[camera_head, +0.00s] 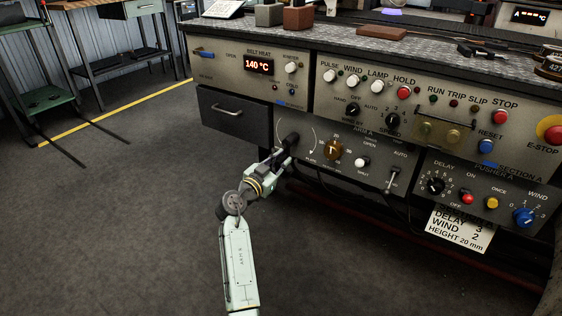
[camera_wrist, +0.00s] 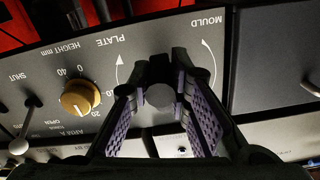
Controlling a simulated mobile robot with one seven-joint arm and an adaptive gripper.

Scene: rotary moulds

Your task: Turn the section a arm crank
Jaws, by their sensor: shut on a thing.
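The arm crank (camera_head: 292,139) is a dark handle on the left part of the section A panel, beside curved arrow markings. My gripper (camera_head: 284,154) reaches it from the lower left and covers part of it. In the wrist view the round grey end of the crank handle (camera_wrist: 160,95) sits between the purple-padded fingers of my gripper (camera_wrist: 159,82), which is shut on it. The panel around it reads PLATE and MOULD, upside down, with a curved arrow on each side. The crank's mount behind the fingers is mostly hidden.
A brass height knob (camera_head: 333,149), a white-tipped lever (camera_head: 361,162) and another lever (camera_head: 392,181) lie right of the crank. A drawer (camera_head: 233,115) is to its upper left. A red E-stop (camera_head: 553,134) is at far right.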

